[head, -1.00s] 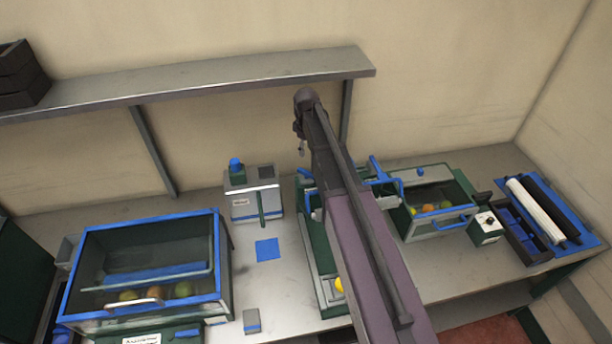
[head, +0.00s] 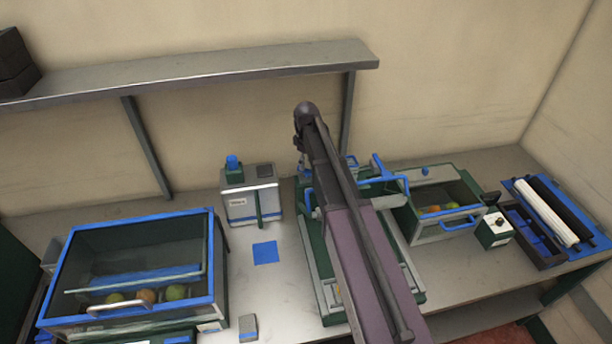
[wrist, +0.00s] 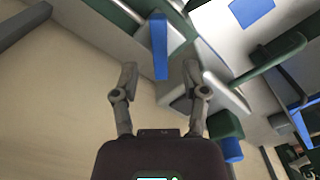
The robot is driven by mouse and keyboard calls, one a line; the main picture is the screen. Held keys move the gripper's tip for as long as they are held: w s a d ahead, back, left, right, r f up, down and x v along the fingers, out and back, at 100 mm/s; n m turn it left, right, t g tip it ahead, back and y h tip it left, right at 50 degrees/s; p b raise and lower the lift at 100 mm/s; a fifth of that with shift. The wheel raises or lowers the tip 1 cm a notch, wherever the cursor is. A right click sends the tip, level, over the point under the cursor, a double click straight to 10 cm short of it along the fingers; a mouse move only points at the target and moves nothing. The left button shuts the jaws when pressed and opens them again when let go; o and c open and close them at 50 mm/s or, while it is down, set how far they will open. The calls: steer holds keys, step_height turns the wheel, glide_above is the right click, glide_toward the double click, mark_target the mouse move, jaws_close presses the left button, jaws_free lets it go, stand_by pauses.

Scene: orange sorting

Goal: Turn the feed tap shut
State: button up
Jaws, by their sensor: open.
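A flat blue lever (wrist: 159,45) on a green and grey fitting shows in the wrist view; it may be the feed tap, but I cannot be sure. My gripper (wrist: 160,72) is open, with one finger on each side of the lever's lower end. The fingers look empty, and I cannot tell whether they touch the lever. In the head view my arm hangs over the green and grey machine frame (head: 332,292) in the middle of the bench. It hides much of that frame, and the gripper's jaws are hard to make out there.
A white box (head: 239,207) with a blue-topped knob (head: 232,162) stands left of my arm. A large blue-rimmed bin (head: 218,265) holds fruit at left; a smaller bin (head: 443,236) stands at right. A blue square (head: 265,252) lies on open bench. A shelf (head: 200,82) runs behind.

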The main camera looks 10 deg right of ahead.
mark_target(306, 170)
steer(key=shift+f+b, duration=1.75)
steer(key=shift+f, duration=0.35)
jaws_close()
